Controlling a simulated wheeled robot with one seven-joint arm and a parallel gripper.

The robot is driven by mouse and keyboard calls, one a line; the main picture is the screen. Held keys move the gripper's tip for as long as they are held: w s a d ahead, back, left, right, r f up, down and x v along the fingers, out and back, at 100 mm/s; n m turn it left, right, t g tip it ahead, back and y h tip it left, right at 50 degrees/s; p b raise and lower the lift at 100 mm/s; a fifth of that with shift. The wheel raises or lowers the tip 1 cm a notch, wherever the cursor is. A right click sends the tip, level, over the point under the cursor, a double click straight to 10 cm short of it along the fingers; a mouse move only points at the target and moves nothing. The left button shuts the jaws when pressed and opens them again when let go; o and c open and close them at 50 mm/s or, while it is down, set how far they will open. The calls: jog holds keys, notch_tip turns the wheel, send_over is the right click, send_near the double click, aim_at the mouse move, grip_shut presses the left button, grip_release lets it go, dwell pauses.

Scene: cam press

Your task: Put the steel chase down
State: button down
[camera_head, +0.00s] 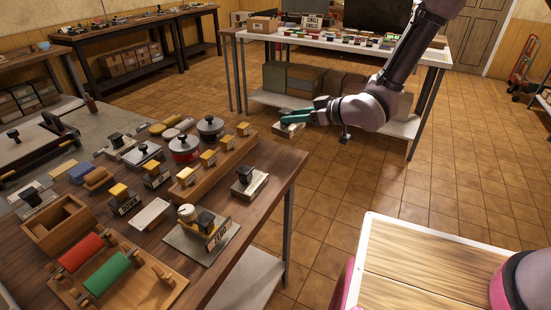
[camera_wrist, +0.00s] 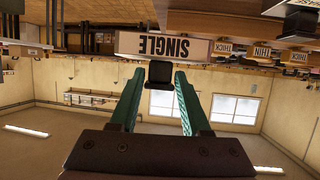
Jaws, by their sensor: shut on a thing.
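My gripper (camera_head: 290,117), with green fingers, is shut on the steel chase (camera_head: 288,130) by its black knob. It holds the chase in the air, past the right edge of the near workbench, with the tiled floor behind it. In the wrist view, which is upside down, the gripper (camera_wrist: 160,82) has its fingers on either side of the black knob, and the pale front of the chase (camera_wrist: 170,46) reads SINGLE. The underside of the chase is hidden.
The near wooden workbench (camera_head: 262,160) is crowded with knobbed blocks, pots, a wooden rack (camera_head: 215,165) and red and green rollers (camera_head: 106,272). A white table (camera_head: 330,45) with small coloured pieces stands behind. A light wooden top (camera_head: 420,275) is at bottom right.

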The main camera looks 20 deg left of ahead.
aim_at(279, 132)
jog(key=shift+n+g, duration=0.7)
jog(key=shift+g, duration=0.1)
jog(key=s+a, duration=0.1)
jog(key=s, duration=0.1)
jog(key=s+a+r, duration=0.1)
jog(key=a, duration=0.1)
jog(key=shift+s, duration=0.35)
notch_tip(279, 132, down, 5)
jog(key=shift+s+a, duration=0.1)
jog(key=shift+f, duration=2.2)
jog(key=shift+c, duration=1.8)
grip_release()
jog(key=shift+f, duration=0.1)
jog(key=w+v, duration=0.1)
jog(key=v, duration=1.1)
jog(key=shift+s, duration=0.45)
